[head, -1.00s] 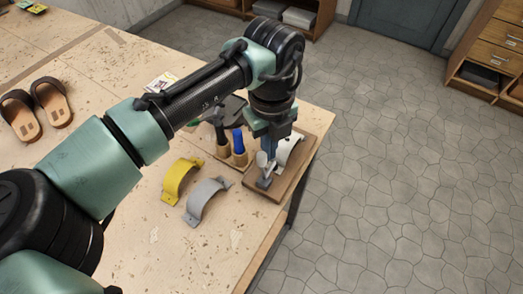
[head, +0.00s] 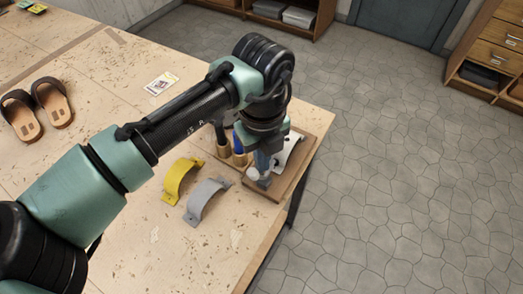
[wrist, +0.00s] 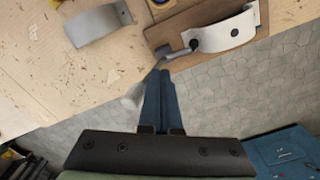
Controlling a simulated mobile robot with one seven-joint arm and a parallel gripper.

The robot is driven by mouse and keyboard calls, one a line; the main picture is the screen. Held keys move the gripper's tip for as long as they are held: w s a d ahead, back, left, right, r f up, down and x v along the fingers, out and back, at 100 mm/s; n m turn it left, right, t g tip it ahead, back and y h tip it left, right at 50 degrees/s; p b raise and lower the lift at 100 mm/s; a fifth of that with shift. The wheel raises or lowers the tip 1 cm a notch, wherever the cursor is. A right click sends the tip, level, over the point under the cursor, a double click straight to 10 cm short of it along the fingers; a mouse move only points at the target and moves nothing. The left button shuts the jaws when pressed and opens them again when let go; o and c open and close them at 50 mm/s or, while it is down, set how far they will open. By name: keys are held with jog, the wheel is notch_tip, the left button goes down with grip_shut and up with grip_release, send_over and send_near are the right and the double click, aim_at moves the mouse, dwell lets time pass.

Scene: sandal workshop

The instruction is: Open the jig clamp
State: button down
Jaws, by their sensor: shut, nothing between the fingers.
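The jig is a brown wooden board (head: 283,187) at the table's right edge, with a white strap (head: 290,152) on it. Both also show at the top of the wrist view, the board (wrist: 178,28) beside the curved strap (wrist: 226,35). The grey jig clamp (wrist: 172,54) sits on the board, its black tip at the strap's end; contact is unclear. Its pale handle (wrist: 135,94) slants down and left past my fingers. My gripper (wrist: 161,76) is shut and empty, beside the handle. In the head view my gripper (head: 263,170) is low over the board and partly hides the clamp.
A grey curved strap (head: 207,198) and a yellow one (head: 178,180) lie left of the jig. Tools with wooden handles (head: 224,150) stand behind. Sandals (head: 52,103) and a card (head: 161,83) lie farther left. Open floor lies beyond the right edge.

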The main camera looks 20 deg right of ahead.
jog(key=shift+s+a+f, duration=0.3)
jog(key=shift+s+a, duration=0.3)
jog(key=shift+a, duration=0.2)
jog(key=shift+r, duration=0.1)
notch_tip(320, 180, up, 7)
jog(key=d+p, duration=0.1)
jog(key=p, duration=0.5)
jog(key=shift+w+r+p, duration=0.15)
jog(key=shift+w+p, duration=0.15)
jog(key=shift+w, duration=0.05)
